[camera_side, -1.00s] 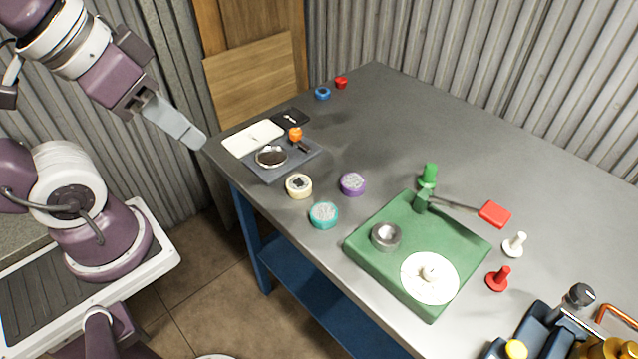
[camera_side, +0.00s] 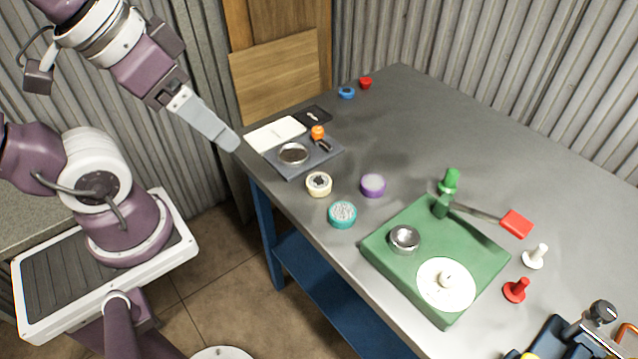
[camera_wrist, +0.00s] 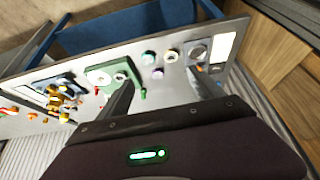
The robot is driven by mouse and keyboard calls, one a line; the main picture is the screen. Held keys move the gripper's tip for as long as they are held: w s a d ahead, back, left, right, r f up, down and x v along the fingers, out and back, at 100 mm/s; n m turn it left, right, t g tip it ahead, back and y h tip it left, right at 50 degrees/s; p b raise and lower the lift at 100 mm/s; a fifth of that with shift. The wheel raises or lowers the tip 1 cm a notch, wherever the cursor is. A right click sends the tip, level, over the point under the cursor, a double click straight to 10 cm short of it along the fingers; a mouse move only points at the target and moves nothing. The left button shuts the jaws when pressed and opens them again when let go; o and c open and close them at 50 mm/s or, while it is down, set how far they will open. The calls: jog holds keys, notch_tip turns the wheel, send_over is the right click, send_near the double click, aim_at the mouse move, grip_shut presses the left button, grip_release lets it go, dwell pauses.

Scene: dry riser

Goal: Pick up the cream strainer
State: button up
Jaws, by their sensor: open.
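The cream strainer (camera_side: 319,184) is a short round cream piece with a dark-patterned top. It stands on the grey table near its front edge, with the teal one (camera_side: 342,215) and the purple one (camera_side: 373,186) beside it. In the wrist view it looks like the small pale round piece (camera_wrist: 171,56) between my fingers, with the table beyond. My gripper (camera_side: 230,142) is above the table's left corner, up and left of the cream strainer and well apart from it. In the wrist view my gripper (camera_wrist: 162,88) is open with nothing between its fingers.
A dark tray (camera_side: 284,169) with a round metal dish and an orange-knobbed piece lies behind the strainer. A green block (camera_side: 385,256) with a metal cup and white disc stands to the right. Red and white pegs stand farther right. The table's back middle is clear.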

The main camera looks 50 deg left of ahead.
jog(key=n+g, duration=0.5)
jog(key=n, duration=0.6)
send_over(319, 181)
notch_tip(319, 181, down, 19)
jog(key=shift+s+d+r, duration=0.1)
jog(key=shift+d, duration=0.05)
jog(key=shift+n+g, duration=0.3)
jog(key=f, duration=0.8)
jog(key=shift+a+f, duration=0.2)
jog(key=shift+f, duration=0.2)
jog(key=c, duration=1.5)
notch_tip(319, 181, up, 10)
